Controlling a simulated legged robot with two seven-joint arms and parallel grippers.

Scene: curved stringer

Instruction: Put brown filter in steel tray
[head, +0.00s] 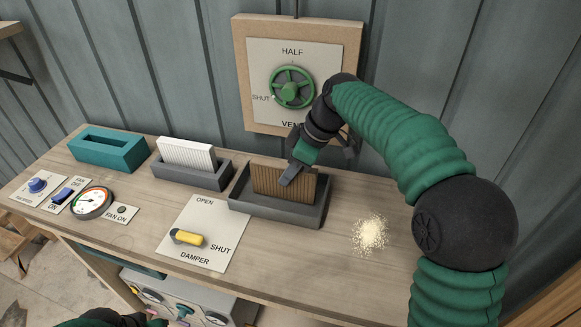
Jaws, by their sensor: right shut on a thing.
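The brown filter (300,185), a pleated block, stands upright in a dark grey tray (275,212) right of the middle of the bench. My right gripper (287,175) reaches down from the upper right and is shut on the filter's top edge, with one finger showing on its near face. The far finger is hidden behind the filter. A white pleated filter (187,153) stands in a second grey tray (193,178). A teal tray (107,152) at the far left is empty. I cannot tell from looks which grey tray is the steel one.
A yellow damper handle (187,238) on its plate lies in front of the trays. A gauge (92,203) and switches are at the left. Pale powder (370,233) lies on the right. A green valve wheel (292,88) is on the wall panel behind.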

